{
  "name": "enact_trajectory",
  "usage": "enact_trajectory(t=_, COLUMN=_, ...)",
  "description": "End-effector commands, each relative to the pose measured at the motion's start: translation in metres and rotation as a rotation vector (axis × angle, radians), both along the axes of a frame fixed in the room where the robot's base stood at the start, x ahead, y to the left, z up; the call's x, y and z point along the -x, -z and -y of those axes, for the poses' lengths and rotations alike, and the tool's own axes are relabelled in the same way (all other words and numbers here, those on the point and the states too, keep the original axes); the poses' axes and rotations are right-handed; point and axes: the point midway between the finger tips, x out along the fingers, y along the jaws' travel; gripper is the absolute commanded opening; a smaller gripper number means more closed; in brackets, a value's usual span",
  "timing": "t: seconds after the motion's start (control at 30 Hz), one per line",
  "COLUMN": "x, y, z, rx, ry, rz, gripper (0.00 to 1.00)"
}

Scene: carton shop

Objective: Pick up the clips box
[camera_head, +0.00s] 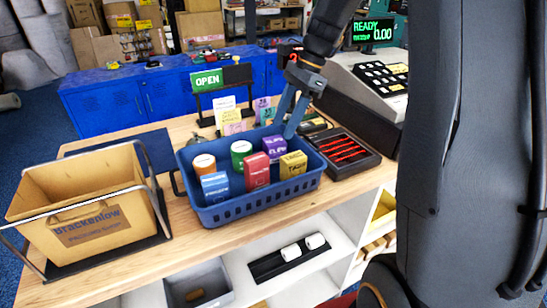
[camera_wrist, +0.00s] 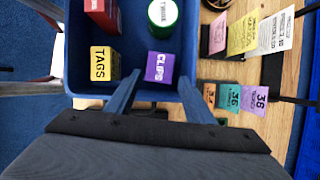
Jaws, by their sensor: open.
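The purple clips box (camera_head: 274,147) stands inside the blue basket (camera_head: 262,208), in its back right part. In the wrist view the clips box (camera_wrist: 158,67) shows its "CLIPS" label, just beyond the fingertips. My gripper (camera_head: 289,122) is open and empty, at the back right of the basket, close to the clips box. In the wrist view its two blue fingers (camera_wrist: 158,88) are spread, one to each side of the box's near end. The frames do not show any contact. The gripper partly covers the basket's back right rim in the head view.
A black tray (camera_head: 368,166) and a cash register (camera_head: 372,80) stand right; a cardboard carton (camera_head: 90,231) stands left.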

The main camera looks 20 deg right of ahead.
Motion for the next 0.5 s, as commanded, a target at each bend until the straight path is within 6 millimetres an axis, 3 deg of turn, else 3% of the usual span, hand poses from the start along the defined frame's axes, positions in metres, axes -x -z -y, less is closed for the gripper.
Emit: enact_trajectory(t=0.5, x=0.004, y=0.047, z=-0.023, rx=-0.005, ry=0.009, rz=-0.011, gripper=0.48)
